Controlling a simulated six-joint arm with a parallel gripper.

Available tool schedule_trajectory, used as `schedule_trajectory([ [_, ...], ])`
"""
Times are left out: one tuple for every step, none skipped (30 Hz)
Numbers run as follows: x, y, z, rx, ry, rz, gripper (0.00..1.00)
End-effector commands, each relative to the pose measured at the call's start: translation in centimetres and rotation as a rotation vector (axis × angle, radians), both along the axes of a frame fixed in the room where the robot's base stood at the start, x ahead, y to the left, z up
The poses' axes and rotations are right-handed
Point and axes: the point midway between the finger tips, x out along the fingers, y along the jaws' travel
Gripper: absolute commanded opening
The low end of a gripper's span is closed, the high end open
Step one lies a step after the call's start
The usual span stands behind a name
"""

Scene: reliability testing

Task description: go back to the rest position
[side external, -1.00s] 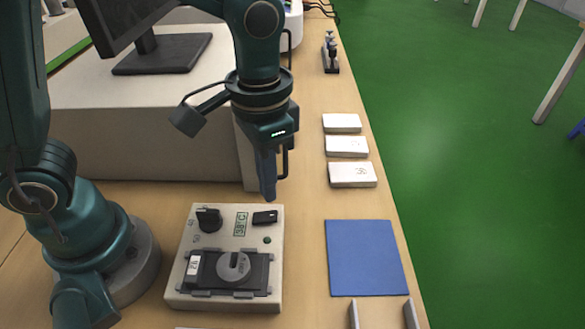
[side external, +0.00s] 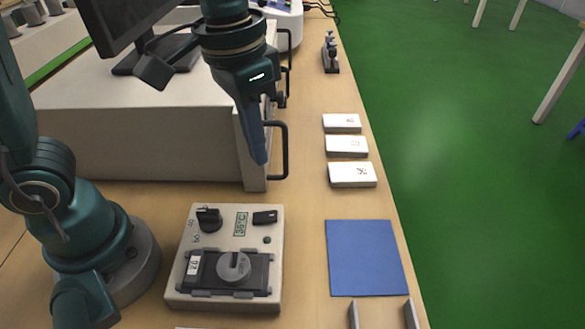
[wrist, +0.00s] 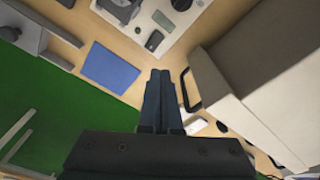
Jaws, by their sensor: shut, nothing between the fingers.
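My gripper (side external: 259,160) is shut and empty. In the side view it hangs in the air in front of the beige cabinet's front edge, above and behind the control box. In the wrist view its two fingers (wrist: 161,78) lie together, with nothing between them. The control box (side external: 182,282) stands on the wooden table with a black knob (side external: 208,218), a black switch (side external: 265,217), a small display reading about 38°C (side external: 241,224) and a round grey dial (side external: 233,266). The gripper is apart from it.
The beige cabinet (side external: 130,135) with a black handle (side external: 284,150) is close to my gripper. A monitor (side external: 125,20) stands on it. White blocks (side external: 352,174) line the table's right side. A blue mat (side external: 366,257) lies nearer. Bare table separates box and mat.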

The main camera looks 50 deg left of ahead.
Motion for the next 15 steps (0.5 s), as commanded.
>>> schedule_trajectory([
  [-0.4, 0.9, 1.0, -0.011, -0.042, 0.030, 0.00],
  [-0.7, 1.4, 1.4, -0.016, -0.066, 0.046, 0.00],
  [-1.1, 2.0, 1.8, -0.023, -0.096, 0.066, 0.00],
  [-1.5, 2.5, 2.1, -0.027, -0.118, 0.080, 0.00],
  [-1.8, 2.9, 2.4, -0.030, -0.140, 0.093, 0.00],
  [-2.3, 3.4, 2.6, -0.033, -0.169, 0.111, 0.00],
  [-2.7, 3.8, 2.7, -0.036, -0.191, 0.124, 0.00],
  [-3.1, 4.2, 2.8, -0.037, -0.214, 0.136, 0.00],
  [-3.6, 4.7, 2.8, -0.039, -0.242, 0.151, 0.00],
  [-4.0, 5.0, 2.8, -0.040, -0.263, 0.161, 0.00],
  [-4.4, 5.3, 2.7, -0.040, -0.282, 0.172, 0.00],
  [-4.8, 5.6, 2.6, -0.041, -0.307, 0.183, 0.00],
  [-5.1, 5.8, 2.5, -0.040, -0.324, 0.192, 0.00],
  [-5.4, 6.0, 2.3, -0.039, -0.339, 0.197, 0.00],
  [-5.8, 6.2, 2.0, -0.038, -0.357, 0.204, 0.00],
])
